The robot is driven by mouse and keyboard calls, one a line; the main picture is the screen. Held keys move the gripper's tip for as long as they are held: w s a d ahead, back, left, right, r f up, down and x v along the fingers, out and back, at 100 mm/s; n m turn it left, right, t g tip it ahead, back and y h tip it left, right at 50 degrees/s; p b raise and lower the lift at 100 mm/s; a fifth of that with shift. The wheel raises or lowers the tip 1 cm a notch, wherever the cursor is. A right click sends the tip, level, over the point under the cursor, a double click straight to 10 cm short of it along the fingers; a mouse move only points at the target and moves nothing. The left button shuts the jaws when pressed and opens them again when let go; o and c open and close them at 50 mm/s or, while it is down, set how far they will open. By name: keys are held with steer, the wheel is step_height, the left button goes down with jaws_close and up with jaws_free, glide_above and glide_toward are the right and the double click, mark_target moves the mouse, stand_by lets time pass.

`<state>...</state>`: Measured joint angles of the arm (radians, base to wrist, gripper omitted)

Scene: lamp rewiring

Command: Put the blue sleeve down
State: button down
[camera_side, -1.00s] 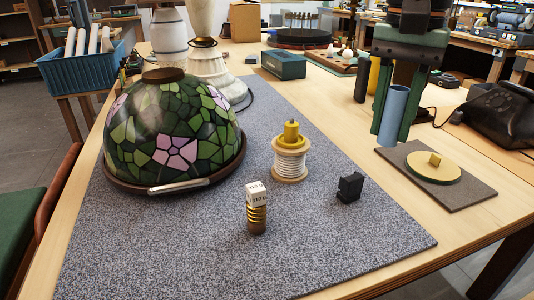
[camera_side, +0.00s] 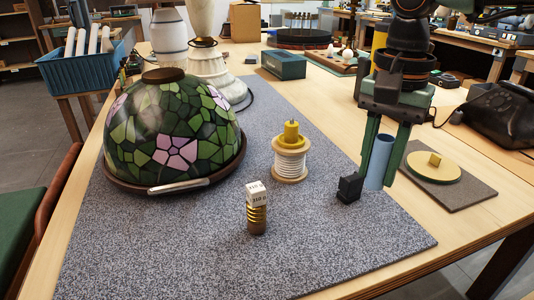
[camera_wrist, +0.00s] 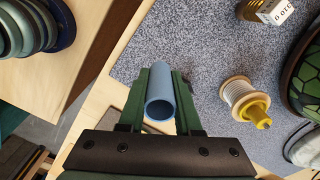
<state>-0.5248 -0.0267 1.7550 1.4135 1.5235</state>
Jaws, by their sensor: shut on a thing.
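The blue sleeve (camera_side: 380,160) is an upright, open-ended light blue tube. My gripper (camera_side: 378,181) is shut on it, with one green finger on each side.
A wire spool (camera_side: 289,163) with a yellow top and a brass-ringed weight (camera_side: 257,212) stand on the grey mat (camera_side: 330,245). The stained-glass shade (camera_side: 172,130) fills the mat's left. A brown board (camera_side: 470,191) with a yellow disc (camera_side: 433,170) is right of my gripper. The front mat is clear.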

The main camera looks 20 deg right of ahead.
mark_target(359, 239)
step_height(359, 239, down, 12)
steer(key=shift+r, duration=0.25)
steer(key=shift+f, duration=0.15)
steer(key=c, duration=0.6)
jaws_free()
step_height(359, 239, up, 12)
steer(key=s+d+f+n+t, duration=0.2)
steer(key=d+n+t, duration=0.3)
steer(key=d+n, duration=0.5)
steer(key=d+f, duration=0.1)
steer(key=d, duration=0.6)
steer(key=shift+s+d+n, duration=0.15)
steer(key=shift+n, duration=0.15)
steer(key=shift+o, duration=0.4)
steer(key=shift+s+d+f+n+t, duration=0.15)
steer(key=shift+d+f+n+t, duration=0.15)
steer(key=shift+d+f+n, duration=0.1)
